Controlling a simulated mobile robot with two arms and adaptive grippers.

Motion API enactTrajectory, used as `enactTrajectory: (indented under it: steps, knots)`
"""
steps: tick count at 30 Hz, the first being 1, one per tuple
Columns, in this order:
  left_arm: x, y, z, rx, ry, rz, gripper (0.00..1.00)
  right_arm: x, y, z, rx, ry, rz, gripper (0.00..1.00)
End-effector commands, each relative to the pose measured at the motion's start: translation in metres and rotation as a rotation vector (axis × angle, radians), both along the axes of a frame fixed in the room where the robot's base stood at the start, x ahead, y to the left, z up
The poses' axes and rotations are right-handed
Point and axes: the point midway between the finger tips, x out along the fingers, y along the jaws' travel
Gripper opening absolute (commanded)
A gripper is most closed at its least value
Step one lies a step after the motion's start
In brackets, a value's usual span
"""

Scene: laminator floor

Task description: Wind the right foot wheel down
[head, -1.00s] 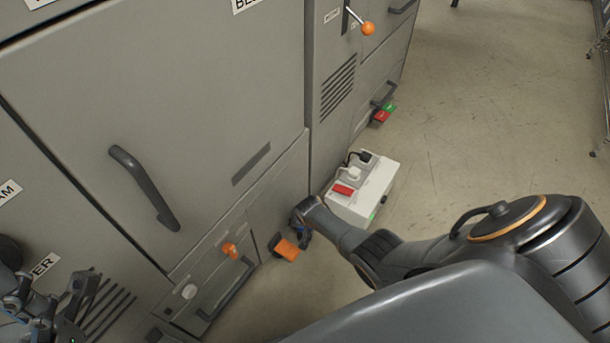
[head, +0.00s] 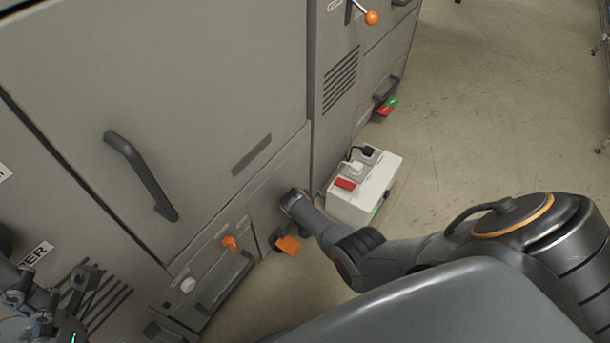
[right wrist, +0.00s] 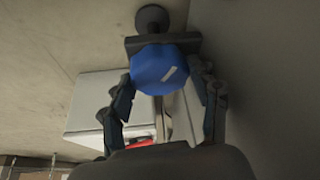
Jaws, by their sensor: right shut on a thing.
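In the right wrist view, a blue foot wheel (right wrist: 160,70) with a pale mark on its face sits below a dark bracket with a round dark foot (right wrist: 151,18). My right gripper (right wrist: 166,84) has a finger on each side of the wheel and is shut on it. In the head view, my right arm reaches down to the base of the grey machine (head: 200,90), and my own wrist hides the wheel and fingers. My left gripper (head: 45,312) is at the lower left edge, apart from the wheel; its jaw opening is unclear.
A white box (head: 365,188) with a red switch and plugs stands on the floor right of my right wrist. An orange pedal-like part (head: 288,245) is just below the wrist. An orange knob (head: 231,243) and a drawer handle are to the left. Open floor (head: 500,110) lies at right.

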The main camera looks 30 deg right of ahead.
Motion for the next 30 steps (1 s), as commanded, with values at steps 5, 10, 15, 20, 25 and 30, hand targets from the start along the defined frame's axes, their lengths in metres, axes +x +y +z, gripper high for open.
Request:
enactTrajectory:
  steps: [5,10,15,20,25,30]
  knots:
    - [-0.0001,0.0,0.0021,0.0,-0.01,0.0,0.83,0.0011,0.0,0.0004,0.002,-0.004,-0.002,0.29]
    - [-0.0003,0.0001,0.0029,0.0,-0.013,0.0,0.83,0.0013,-0.0001,0.0005,0.001,-0.004,-0.002,0.67]
    - [-0.0002,0.0002,0.003,0.0,-0.013,0.0,0.83,0.0017,0.0002,0.0008,0.001,-0.005,0.0,0.84]
    - [-0.0003,0.0002,0.0026,0.0,-0.01,0.0,0.83,0.0029,0.0012,0.0015,0.003,-0.007,0.002,0.84]
    - [-0.0004,0.0013,0.0014,-0.005,-0.001,0.004,0.83,0.0037,0.002,0.0022,0.003,-0.009,0.003,0.84]
    - [-0.0003,0.001,0.0015,-0.003,-0.002,0.003,0.83,0.0042,0.0039,0.0063,0.003,-0.012,0.003,0.84]
